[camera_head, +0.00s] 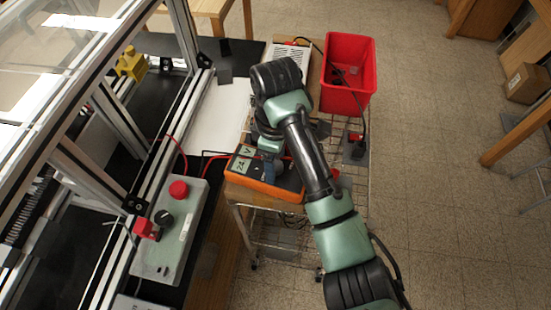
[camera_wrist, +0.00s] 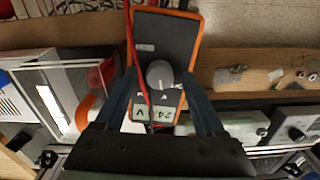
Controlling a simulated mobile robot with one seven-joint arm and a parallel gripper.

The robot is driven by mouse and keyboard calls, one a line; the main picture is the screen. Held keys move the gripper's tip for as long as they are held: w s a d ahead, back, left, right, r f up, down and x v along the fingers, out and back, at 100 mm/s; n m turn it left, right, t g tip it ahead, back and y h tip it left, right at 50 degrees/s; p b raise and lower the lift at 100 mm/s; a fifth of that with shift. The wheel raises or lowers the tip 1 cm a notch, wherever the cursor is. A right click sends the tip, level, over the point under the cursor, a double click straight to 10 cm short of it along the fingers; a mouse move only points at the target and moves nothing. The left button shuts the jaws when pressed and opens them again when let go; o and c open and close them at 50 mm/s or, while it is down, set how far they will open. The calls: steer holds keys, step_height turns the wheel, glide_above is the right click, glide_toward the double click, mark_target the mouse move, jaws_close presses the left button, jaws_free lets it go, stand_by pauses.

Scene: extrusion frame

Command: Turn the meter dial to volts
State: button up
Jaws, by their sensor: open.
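The meter (camera_head: 262,188) has an orange rim and a dark face, and lies on the small table beside the bench. Its display (camera_head: 243,158) seems to read 24 V. In the wrist view the meter (camera_wrist: 178,35) fills the middle, with the display (camera_wrist: 140,114) towards my gripper. The round grey dial (camera_wrist: 160,74) has a light pointer mark on its right side. My gripper (camera_wrist: 159,80) is open, with one finger on each side of the dial. I cannot tell whether the fingers touch it. In the head view my arm hides most of the gripper and dial.
A red lead (camera_wrist: 131,50) runs across the meter's left side. A grey control box (camera_head: 170,240) with a red button (camera_head: 179,190) stands left on the bench, by the metal extrusion frame (camera_head: 150,200). A red bin (camera_head: 347,70) stands behind my arm.

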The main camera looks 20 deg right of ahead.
steer(key=shift+c, duration=0.3)
jaws_close()
steer(key=shift+a+r+m+p, duration=0.1)
steer(key=shift+r+m+p, duration=0.15)
steer(key=shift+m+p, duration=0.85)
steer(key=shift+f+m+p, duration=0.25)
steer(key=shift+m+p, duration=0.15)
steer(key=shift+p, duration=0.05)
steer(key=shift+o, duration=0.3)
jaws_free()
